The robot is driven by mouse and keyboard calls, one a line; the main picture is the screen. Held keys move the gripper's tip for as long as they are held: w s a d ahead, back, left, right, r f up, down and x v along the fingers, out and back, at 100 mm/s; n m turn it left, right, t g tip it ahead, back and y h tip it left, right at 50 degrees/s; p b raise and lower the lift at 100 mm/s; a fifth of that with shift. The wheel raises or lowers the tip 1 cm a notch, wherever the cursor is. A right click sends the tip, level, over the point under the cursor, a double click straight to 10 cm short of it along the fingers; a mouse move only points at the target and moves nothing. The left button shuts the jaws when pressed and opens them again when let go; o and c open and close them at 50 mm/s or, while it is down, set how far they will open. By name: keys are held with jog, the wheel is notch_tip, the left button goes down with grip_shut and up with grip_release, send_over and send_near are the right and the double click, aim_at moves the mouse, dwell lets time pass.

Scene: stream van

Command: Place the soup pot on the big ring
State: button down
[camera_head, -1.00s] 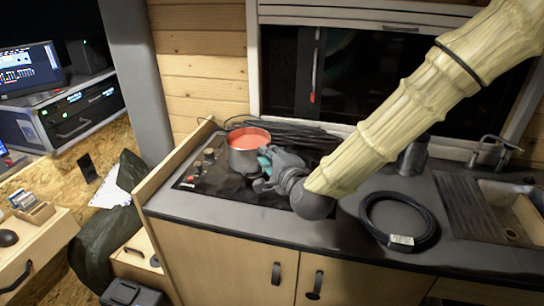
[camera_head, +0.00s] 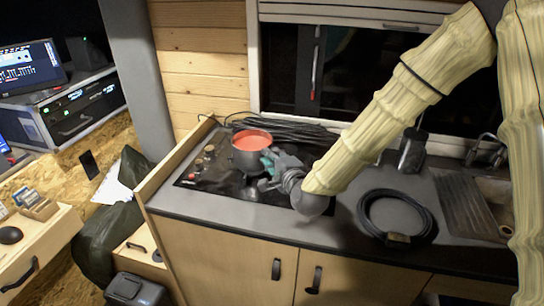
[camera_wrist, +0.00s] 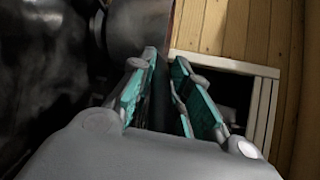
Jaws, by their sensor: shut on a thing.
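The soup pot (camera_head: 250,160) is a grey pot with orange-red soup, over the back part of the dark hob (camera_head: 205,182) in the head view. Its grey side also shows at the top of the wrist view (camera_wrist: 138,30). My gripper (camera_head: 268,162) is at the pot's right side, its teal pads shut on the pot's dark handle (camera_wrist: 160,85). The pot looks about upright. I cannot tell whether its base touches the hob. The big ring is not clearly distinguishable; the pot and my gripper cover part of the hob.
Control knobs (camera_head: 198,163) line the hob's left side, beside a wooden side board (camera_head: 175,172). Black cables (camera_head: 295,130) lie behind the pot. A coiled black cable (camera_head: 428,232) lies on the counter right of my arm.

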jog(key=shift+r, duration=0.1)
jog(key=c, duration=1.8)
grip_release()
jog(key=o, duration=0.4)
jog(key=shift+o, duration=0.2)
jog(key=shift+s, duration=0.1)
jog(key=b+v, duration=0.3)
jog(key=v, duration=0.9)
